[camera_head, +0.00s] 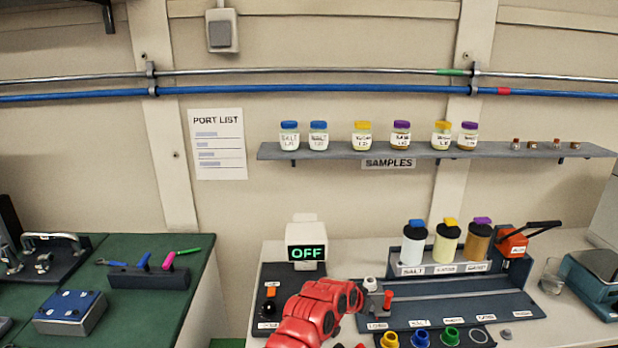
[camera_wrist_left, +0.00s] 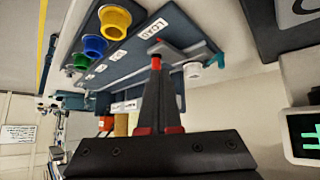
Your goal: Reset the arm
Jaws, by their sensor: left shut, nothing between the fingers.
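My red left arm (camera_head: 310,312) comes in at the bottom centre of the head view, in front of the display box. Its gripper fingers are not clear there. In the left wrist view my left gripper (camera_wrist_left: 156,62) is shut and empty, its narrow dark fingers together. The fingertips appear near the label LOAD and a grey bracket with a white knob (camera_wrist_left: 192,70); I cannot tell whether they touch it. The white knob also shows in the head view (camera_head: 370,284), just right of my arm. My right gripper is in neither view.
A display box (camera_head: 306,243) reads OFF. A dark panel with a black-knobbed lever (camera_head: 270,300) stands left of my arm. A rack (camera_head: 440,268) holds three capped bottles. Coloured cups (camera_head: 420,338) line the front. A glass beaker (camera_head: 553,275) stands at right.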

